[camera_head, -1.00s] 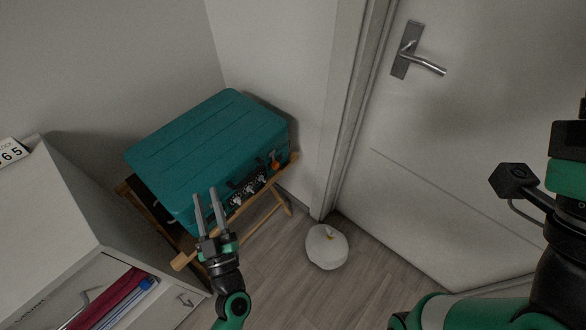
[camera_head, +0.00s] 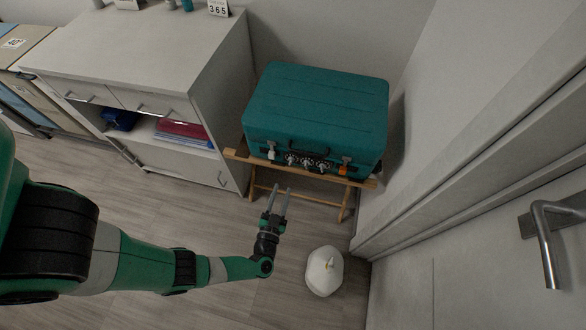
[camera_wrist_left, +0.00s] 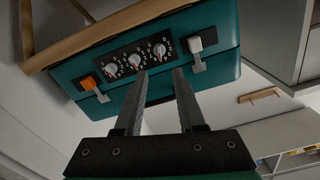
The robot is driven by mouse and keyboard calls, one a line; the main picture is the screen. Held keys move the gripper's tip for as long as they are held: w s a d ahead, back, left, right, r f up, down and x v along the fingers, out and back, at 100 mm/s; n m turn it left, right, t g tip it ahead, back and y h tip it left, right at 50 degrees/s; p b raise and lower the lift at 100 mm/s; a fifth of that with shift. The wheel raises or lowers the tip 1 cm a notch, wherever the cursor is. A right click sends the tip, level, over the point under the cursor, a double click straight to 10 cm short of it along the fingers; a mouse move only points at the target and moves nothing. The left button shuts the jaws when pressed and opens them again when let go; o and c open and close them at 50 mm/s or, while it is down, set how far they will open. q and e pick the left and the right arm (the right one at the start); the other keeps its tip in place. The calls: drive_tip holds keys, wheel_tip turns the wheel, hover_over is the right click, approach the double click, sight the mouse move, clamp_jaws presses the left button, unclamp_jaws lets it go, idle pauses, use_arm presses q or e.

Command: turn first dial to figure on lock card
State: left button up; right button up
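A teal suitcase (camera_head: 318,108) lies on a wooden folding stand. Its front has a black panel with three dials: the left one (camera_head: 291,159), the middle one (camera_head: 308,163) and the right one (camera_head: 323,166). In the left wrist view, turned round, the dial nearest the white latch (camera_wrist_left: 160,50) is the left one. Pointer settings are too small to read surely. The lock card (camera_head: 218,8) reads 365 and stands on the white cabinet. My left gripper (camera_head: 281,189) is open and empty, in front of and below the dials, apart from them. My right gripper is out of view.
The stand's wooden rail (camera_head: 300,172) runs just below the dials. The suitcase has a white latch (camera_head: 271,154) and an orange latch (camera_head: 343,170). A white cabinet (camera_head: 218,95) stands left, a white round object (camera_head: 324,271) on the floor, a door at right.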

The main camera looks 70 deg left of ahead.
sight(290, 164)
use_arm(q)
drive_tip(key=b+x, duration=0.3)
drive_tip(key=x, duration=0.6)
drive_tip(key=shift+w+a, duration=0.25)
drive_tip(key=shift+a, duration=0.1)
drive_tip(key=shift+c, duration=0.3)
clamp_jaws()
